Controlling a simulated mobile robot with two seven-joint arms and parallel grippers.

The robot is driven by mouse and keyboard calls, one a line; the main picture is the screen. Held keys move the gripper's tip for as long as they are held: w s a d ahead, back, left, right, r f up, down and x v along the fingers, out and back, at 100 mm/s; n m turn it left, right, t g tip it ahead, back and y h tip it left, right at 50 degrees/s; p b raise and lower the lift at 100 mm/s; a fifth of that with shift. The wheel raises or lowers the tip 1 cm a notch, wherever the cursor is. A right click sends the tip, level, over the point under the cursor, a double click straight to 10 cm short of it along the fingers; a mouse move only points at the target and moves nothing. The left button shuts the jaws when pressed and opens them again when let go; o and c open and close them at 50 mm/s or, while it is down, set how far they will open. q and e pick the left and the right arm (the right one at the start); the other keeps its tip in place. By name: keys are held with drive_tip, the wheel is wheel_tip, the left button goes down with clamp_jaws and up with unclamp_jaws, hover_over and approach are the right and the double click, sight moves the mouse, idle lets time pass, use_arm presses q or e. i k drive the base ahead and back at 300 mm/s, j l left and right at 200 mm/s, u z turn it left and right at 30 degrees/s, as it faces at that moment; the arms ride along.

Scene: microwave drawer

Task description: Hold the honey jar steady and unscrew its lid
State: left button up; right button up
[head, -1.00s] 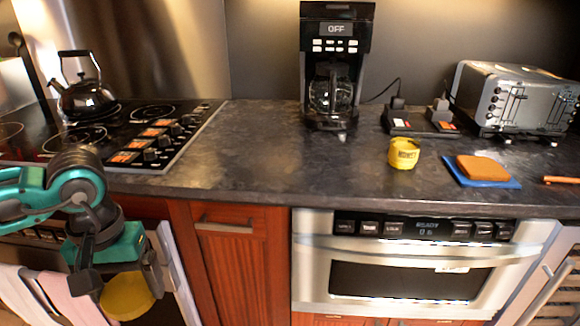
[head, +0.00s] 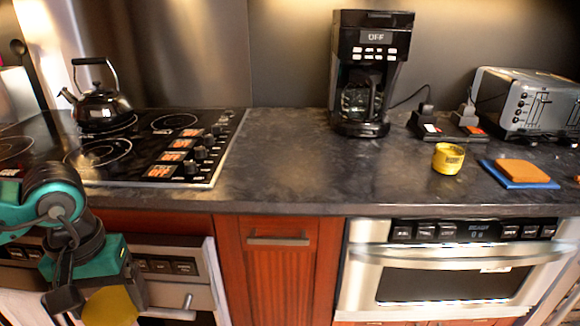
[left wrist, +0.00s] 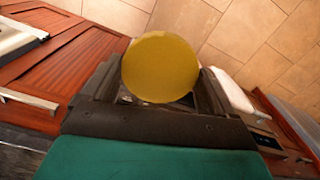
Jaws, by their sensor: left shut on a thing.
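The honey jar (head: 448,158) is a small yellow jar with dark lettering. It stands upright on the dark countertop, right of the coffee maker, and its top looks open. My left gripper (head: 100,299) is low at the left, in front of the oven below the cooktop and far from the jar. It is shut on a round yellow disc, which looks like the lid (head: 112,308). The lid also shows face-on between the fingers in the left wrist view (left wrist: 160,67). My right gripper is in neither view.
A coffee maker (head: 368,75), a toaster (head: 530,105) and a brown slab on a blue board (head: 513,182) stand on the counter (head: 290,165). A kettle (head: 98,105) sits on the cooktop at the left. The counter's middle is clear. A microwave drawer (head: 450,285) is below.

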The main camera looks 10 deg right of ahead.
sight(452, 144)
drive_tip(key=j+z, duration=0.15)
drive_tip(key=z, duration=0.3)
drive_tip(key=j+z, duration=0.15)
drive_tip(key=z, duration=0.3)
